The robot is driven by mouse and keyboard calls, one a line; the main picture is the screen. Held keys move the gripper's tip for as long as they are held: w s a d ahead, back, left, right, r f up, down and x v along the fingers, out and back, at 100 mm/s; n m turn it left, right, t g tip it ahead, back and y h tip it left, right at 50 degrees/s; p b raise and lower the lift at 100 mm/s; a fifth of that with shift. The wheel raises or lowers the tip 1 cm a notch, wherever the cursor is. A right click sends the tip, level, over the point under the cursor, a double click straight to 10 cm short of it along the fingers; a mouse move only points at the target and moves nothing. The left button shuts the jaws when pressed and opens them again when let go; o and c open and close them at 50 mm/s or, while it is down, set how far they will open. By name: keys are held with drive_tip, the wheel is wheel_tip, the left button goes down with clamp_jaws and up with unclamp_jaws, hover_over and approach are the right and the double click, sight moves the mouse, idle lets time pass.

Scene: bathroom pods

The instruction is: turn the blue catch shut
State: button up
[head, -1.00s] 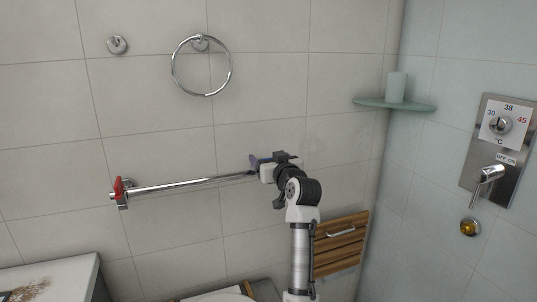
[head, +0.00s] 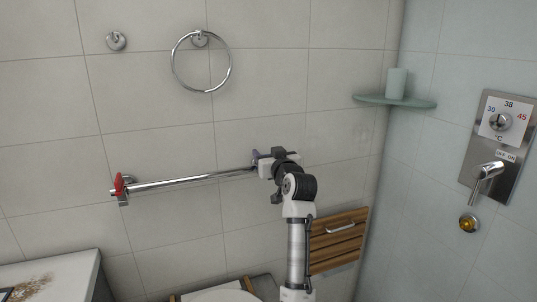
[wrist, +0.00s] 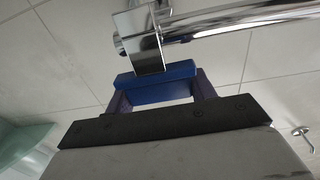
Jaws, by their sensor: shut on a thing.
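The blue catch (wrist: 155,87) is a flat blue bar at the chrome end bracket (wrist: 138,40) of a wall rail, large in the wrist view. In the head view only a small bit of the blue catch (head: 255,157) shows at the rail's right end; my gripper hides the rest. My gripper (wrist: 160,93) has its two dark fingers on either side of the blue catch and is shut on it. In the head view my gripper (head: 260,163) is at the rail's right end. Whether the catch is fully shut cannot be told.
The chrome rail (head: 190,179) runs along the tiled wall to a red catch (head: 119,185) at its left end. A towel ring (head: 230,67) hangs above. A slatted wooden panel (head: 338,250) is at lower right, below a glass corner shelf (head: 420,104).

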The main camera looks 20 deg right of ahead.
drive_tip(key=m+h+p, duration=0.1)
drive_tip(key=m+h, duration=0.2)
drive_tip(key=h, duration=0.1)
drive_tip(key=shift+d+g+h, duration=0.1)
drive_tip(key=shift+g+h, duration=0.2)
drive_tip(key=m+h, duration=0.1)
drive_tip(key=m+g+h, duration=0.1)
drive_tip(key=h, duration=0.1)
drive_tip(key=m+g+h, duration=0.1)
drive_tip(key=h, duration=0.1)
drive_tip(key=shift+d+f+m, duration=0.15)
drive_tip(key=shift+d+m, duration=0.1)
drive_tip(key=shift+m, duration=0.15)
drive_tip(key=shift+s+d+m+g+h+b, duration=0.25)
drive_tip(key=shift+m+g+h+b, duration=0.6)
drive_tip(key=shift+m+g+h, duration=0.9)
drive_tip(key=shift+s+d+m+g+h+b, duration=0.15)
drive_tip(key=shift+m+g+h+b, duration=1)
drive_tip(key=shift+g, duration=1.15)
drive_tip(key=shift+s+d+m+g+h+b, duration=0.15)
drive_tip(key=shift+s+m+g+h+b, duration=0.3)
drive_tip(key=shift+m+g+h, duration=1.1)
drive_tip(key=shift+w+m+g+y, duration=0.1)
drive_tip(key=shift+m+g+y, duration=0.2)
drive_tip(key=shift+g, duration=0.4)
drive_tip(key=o, duration=1)
